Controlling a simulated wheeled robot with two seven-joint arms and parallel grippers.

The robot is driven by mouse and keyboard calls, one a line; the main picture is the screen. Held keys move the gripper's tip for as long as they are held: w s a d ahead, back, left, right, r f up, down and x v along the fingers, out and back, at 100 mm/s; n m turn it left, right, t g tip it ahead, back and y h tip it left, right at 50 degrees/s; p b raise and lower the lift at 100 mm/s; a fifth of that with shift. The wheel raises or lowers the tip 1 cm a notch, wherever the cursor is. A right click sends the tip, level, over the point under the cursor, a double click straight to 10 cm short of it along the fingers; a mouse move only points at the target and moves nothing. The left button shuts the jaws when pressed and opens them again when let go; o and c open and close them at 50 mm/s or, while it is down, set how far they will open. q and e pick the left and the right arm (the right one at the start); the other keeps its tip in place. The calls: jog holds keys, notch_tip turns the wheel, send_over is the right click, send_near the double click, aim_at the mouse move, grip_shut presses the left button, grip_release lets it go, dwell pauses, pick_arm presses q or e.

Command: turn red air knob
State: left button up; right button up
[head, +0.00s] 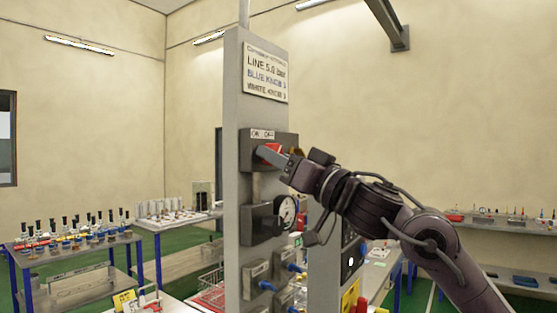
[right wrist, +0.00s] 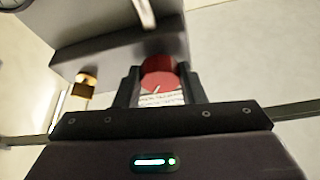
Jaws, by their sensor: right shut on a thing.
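The red air knob (head: 268,152) sits on the dark box (head: 248,148) under the ON/OFF label, high on the grey column. My right gripper (head: 272,154) reaches it from the right and hides part of it. In the right wrist view the red knob (right wrist: 159,74) lies between the two fingers of my right gripper (right wrist: 158,84), which is shut on it. A pale line shows on the knob's face. My left gripper is in neither view.
The grey column (head: 237,100) carries a sign (head: 265,72), a round gauge (head: 287,211) and blue knobs (head: 266,285) lower down. A brass fitting (right wrist: 86,85) sits beside the knob. A table with bottles (head: 75,254) stands at the left.

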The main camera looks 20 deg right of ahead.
jog(key=shift+w+d+r+n+g+y+p, duration=0.1)
jog(key=shift+n+g+y+p, duration=0.95)
jog(key=shift+n, duration=2.65)
jog(key=shift+w+d+r+n+g+y+p, duration=0.1)
jog(key=shift+n+g+y+p, duration=0.2)
jog(key=shift+n+g+p, duration=2.45)
jog(key=shift+w+d+r+n+g+y+p, duration=0.1)
jog(key=shift+n+g+y+p, duration=0.4)
jog(key=shift+n, duration=4.15)
jog(key=shift+f, duration=0.1)
jog(key=o, duration=1)
jog(key=shift+b+v, duration=2.25)
jog(key=shift+v, duration=1.65)
